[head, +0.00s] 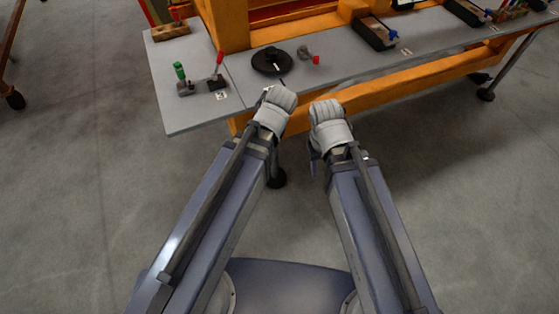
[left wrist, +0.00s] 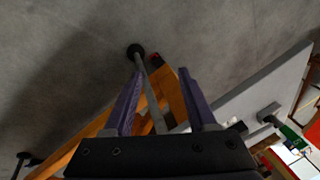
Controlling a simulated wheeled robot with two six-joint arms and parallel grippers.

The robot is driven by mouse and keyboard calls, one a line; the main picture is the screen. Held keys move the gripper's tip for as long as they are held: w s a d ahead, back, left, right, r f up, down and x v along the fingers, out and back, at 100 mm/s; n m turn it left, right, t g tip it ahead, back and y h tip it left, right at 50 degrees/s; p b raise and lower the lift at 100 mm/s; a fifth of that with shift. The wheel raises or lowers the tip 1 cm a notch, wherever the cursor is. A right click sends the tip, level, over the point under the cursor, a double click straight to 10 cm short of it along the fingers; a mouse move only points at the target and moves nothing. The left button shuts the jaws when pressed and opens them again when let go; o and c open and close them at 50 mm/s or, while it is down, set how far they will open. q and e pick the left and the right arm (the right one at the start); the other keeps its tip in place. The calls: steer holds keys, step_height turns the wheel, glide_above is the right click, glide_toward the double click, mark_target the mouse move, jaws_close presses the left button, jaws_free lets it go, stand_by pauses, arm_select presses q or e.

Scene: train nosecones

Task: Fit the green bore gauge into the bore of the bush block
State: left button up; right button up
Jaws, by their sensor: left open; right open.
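The green handle also shows at the right edge of the left wrist view (left wrist: 293,134). My left gripper (left wrist: 160,73) is open and empty, apart from the gauge and off the bench's front edge. My right gripper (head: 314,160) is mostly hidden behind its wrist, open, in front of the bench; nothing shows in it.
The grey bench (head: 180,118) has an orange frame behind and below. A black round plate (head: 272,61), a small grey part with a red knob (head: 309,56) and a wooden brush (head: 171,31) lie on it. Dark trays (head: 375,34) stand further right. The floor in front is clear.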

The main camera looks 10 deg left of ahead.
arm_select(q)
steer(key=s+d+f+m+g+h, duration=0.1)
steer(key=s+d+m+g, duration=0.1)
steer(key=s+d, duration=0.4)
steer(key=shift+s+d+m+h, duration=0.15)
steer(key=shift+s+m+h, duration=0.2)
steer(key=shift+m, duration=0.55)
steer(key=shift+w, duration=0.15)
